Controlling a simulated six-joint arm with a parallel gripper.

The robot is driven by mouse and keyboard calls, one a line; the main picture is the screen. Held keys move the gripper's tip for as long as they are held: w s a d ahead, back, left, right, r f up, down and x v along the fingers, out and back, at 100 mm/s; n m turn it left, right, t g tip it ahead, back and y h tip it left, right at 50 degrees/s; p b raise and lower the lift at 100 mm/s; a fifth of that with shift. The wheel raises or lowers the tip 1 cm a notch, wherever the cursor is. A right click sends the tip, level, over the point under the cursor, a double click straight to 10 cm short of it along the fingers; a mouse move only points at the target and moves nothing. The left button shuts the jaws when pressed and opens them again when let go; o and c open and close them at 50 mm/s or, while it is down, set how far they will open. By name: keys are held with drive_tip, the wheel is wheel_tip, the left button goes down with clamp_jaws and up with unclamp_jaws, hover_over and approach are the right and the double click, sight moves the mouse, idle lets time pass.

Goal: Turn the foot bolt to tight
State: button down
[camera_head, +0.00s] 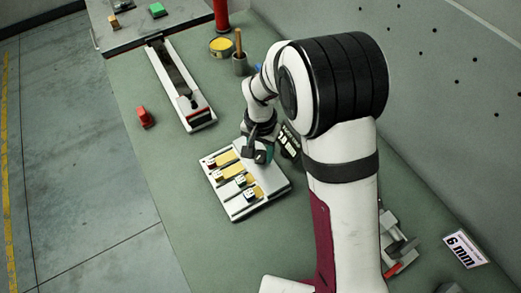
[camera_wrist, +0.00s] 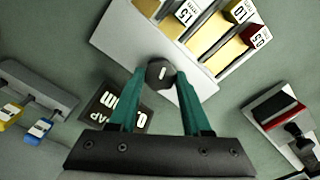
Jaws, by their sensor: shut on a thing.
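The foot bolt (camera_wrist: 161,72) is a dark round knob with a short white mark, at the edge of the white label magazine (camera_wrist: 125,38). The mark runs nearly upright in the wrist view, leaning slightly right. My gripper (camera_wrist: 161,76) has its two teal fingers on either side of the knob, shut on it. In the head view my gripper (camera_head: 262,153) is at the back right edge of the magazine (camera_head: 240,215), and the bolt is hidden there. Yellow strips with numbered blocks (camera_wrist: 187,12) lie in the magazine's channels.
A black gap sign (camera_wrist: 108,106) stands beside the bolt, partly covered by a finger. A "6 mm" card (camera_head: 465,249) is at right.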

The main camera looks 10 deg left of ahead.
sight(261, 155)
drive_tip(key=shift+m, duration=1.2)
drive_tip(key=shift+c, duration=1.8)
unclamp_jaws()
drive_tip(key=shift+r, duration=0.1)
wheel_tip(261, 155, up, 16)
